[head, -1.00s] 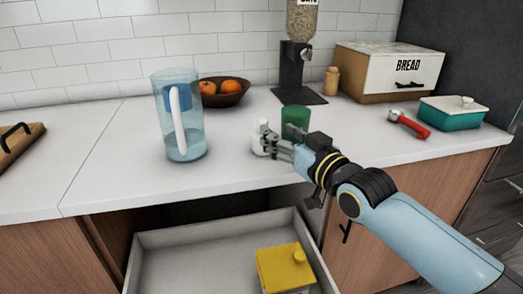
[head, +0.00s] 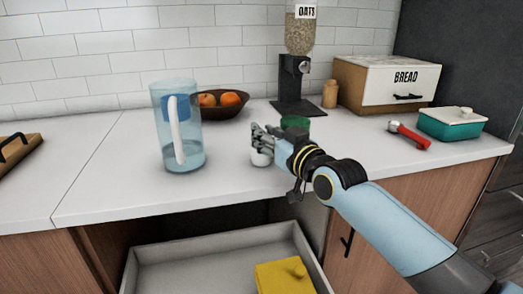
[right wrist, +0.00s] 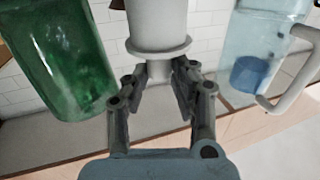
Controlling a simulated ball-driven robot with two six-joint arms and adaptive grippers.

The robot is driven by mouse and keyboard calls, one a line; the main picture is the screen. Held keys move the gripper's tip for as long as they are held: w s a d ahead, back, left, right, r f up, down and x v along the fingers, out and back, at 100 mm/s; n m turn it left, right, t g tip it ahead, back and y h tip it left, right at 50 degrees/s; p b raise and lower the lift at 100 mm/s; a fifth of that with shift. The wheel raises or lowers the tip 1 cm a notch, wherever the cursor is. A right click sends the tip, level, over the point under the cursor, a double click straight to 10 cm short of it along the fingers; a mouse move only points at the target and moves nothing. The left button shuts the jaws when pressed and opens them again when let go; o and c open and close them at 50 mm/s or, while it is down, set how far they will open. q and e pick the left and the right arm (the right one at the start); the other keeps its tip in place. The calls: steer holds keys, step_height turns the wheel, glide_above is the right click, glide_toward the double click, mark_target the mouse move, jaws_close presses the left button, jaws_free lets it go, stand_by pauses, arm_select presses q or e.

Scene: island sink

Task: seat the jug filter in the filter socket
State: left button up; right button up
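The jug filter, a white body with a flange and a short stem (right wrist: 160,68), fills the top middle of the right wrist view. In the head view its white part (head: 261,159) shows low at my right gripper, just above or on the counter. My right gripper (right wrist: 158,88) has its fingers on either side of the stem, with small gaps visible. It also shows in the head view (head: 266,141). The clear blue jug (head: 188,146) stands upright to the left, its blue filter socket (head: 181,106) inside near the top. My left gripper is out of view.
A green canister (head: 295,122) stands close behind my right gripper. A fruit bowl (head: 222,107), oats dispenser (head: 291,84), bread box (head: 356,86) and red-handled tool (head: 413,137) are further back or right. An open drawer (head: 205,248) holds a yellow container (head: 284,278).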

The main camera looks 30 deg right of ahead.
jaws_close()
steer(key=shift+r, duration=0.1)
